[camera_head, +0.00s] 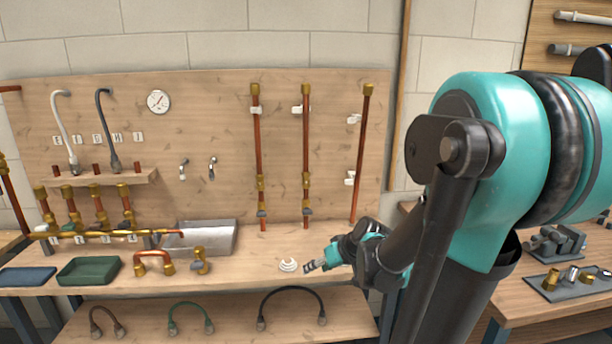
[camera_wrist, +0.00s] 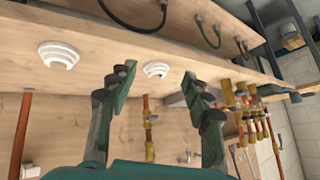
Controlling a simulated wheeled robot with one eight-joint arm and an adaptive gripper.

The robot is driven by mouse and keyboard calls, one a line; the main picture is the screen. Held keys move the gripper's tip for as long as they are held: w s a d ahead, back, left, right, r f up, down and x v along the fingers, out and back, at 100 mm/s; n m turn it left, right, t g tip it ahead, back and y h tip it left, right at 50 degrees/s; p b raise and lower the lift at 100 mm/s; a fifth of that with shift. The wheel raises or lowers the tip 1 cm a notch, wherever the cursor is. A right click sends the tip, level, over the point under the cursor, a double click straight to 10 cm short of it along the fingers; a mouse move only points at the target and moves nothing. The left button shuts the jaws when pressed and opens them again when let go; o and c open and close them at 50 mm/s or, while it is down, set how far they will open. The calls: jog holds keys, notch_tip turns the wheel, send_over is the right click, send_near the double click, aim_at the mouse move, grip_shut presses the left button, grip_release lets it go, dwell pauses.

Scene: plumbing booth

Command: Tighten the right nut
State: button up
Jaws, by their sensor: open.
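Two vertical copper pipes on the wooden board carry brass nuts in the head view. The right one of these two pipes has a brass nut (camera_head: 306,184) at its lower middle, and the left one has a similar nut (camera_head: 261,184). A third pipe (camera_head: 361,150) farther right shows brass only at its top. My gripper (camera_head: 314,265) is low over the bench, in front of and below the pipes, apart from both nuts. In the wrist view my gripper (camera_wrist: 162,88) is open and empty. A pipe with brass fittings (camera_wrist: 149,130) shows beyond its fingers; which pipe is unclear.
A white ringed piece (camera_head: 288,265) lies on the bench beside my fingertips; the wrist view shows two such pieces, one at the left (camera_wrist: 60,53). A grey metal bin (camera_head: 207,237), a green tray (camera_head: 88,270) and a copper elbow pipe (camera_head: 153,261) occupy the left.

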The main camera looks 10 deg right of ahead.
jog(key=w+d+r+n+t+y, duration=0.1)
jog(key=w+r+t+y, duration=0.1)
jog(key=w+r, duration=0.35)
jog(key=w+d+r+n+t+y, duration=0.1)
jog(key=w+r+t, duration=0.15)
jog(key=w, duration=0.55)
jog(key=t, duration=0.5)
send_near(309, 175)
jog(key=shift+n+g+y, duration=0.25)
jog(key=shift+n+y, duration=0.05)
jog(key=shift+y, duration=0.1)
jog(key=x, duration=1.2)
jog(key=shift+w+d+f, duration=0.1)
jog(key=shift+w+d, duration=0.05)
jog(key=shift+w, duration=0.05)
grip_shut()
